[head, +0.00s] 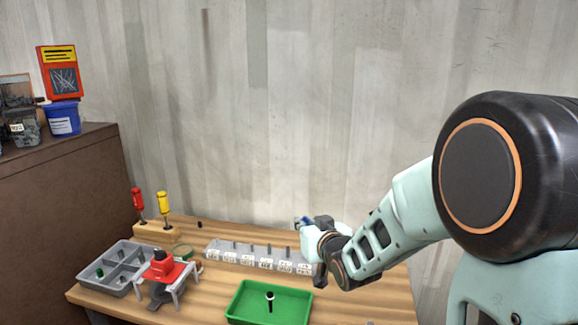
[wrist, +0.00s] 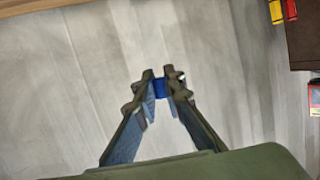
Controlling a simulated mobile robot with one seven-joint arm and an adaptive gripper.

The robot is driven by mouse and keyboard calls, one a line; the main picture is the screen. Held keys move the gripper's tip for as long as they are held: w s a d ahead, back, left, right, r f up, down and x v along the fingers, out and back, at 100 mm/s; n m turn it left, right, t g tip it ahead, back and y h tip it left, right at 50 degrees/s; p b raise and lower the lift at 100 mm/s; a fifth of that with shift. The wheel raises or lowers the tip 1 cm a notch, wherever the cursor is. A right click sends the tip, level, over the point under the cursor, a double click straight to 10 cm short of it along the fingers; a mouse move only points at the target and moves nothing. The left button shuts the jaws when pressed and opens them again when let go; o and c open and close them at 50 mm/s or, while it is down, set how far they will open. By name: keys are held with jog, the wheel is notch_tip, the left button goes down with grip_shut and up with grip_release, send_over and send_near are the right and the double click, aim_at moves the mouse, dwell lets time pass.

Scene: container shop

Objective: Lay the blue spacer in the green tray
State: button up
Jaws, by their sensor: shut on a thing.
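My gripper (wrist: 159,86) is shut on the blue spacer (wrist: 159,88), which sits between its two fingertips in the wrist view. In the head view, my gripper (head: 306,224) is raised above the back of the bench, and a small bit of the blue spacer (head: 302,221) shows at its tip. The green tray (head: 243,304) lies at the front middle of the bench, lower than my gripper and to its left. A small dark piece with a pale top (head: 270,300) stands in the tray. Much of the tray floor around it is bare.
A grey labelled rack (head: 258,257) with upright pins runs behind the tray. Left are a red piece on a grey stand (head: 165,269), a grey divided bin (head: 118,270), and red (head: 138,202) and yellow (head: 163,205) screwdrivers. The bench right of the tray (head: 360,305) is clear.

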jog(key=s+d+r+m+h+p, duration=0.2)
jog(key=d+r+m+h+p, duration=0.1)
jog(key=d, duration=0.6)
jog(key=w+a+f+n+g+y+b, duration=0.1)
jog(key=a+f+n+y+b, duration=0.2)
jog(key=a, duration=0.7)
jog(key=w+a+f+n+y+b, duration=0.1)
jog(key=a+f+n+y+b, duration=0.2)
jog(key=a+b, duration=0.4)
jog(key=a+y, duration=0.1)
jog(key=a, duration=0.1)
jog(key=shift+w+a+f+n+g, duration=0.15)
jog(key=shift+a+n+g, duration=0.15)
jog(key=shift+a+g, duration=0.1)
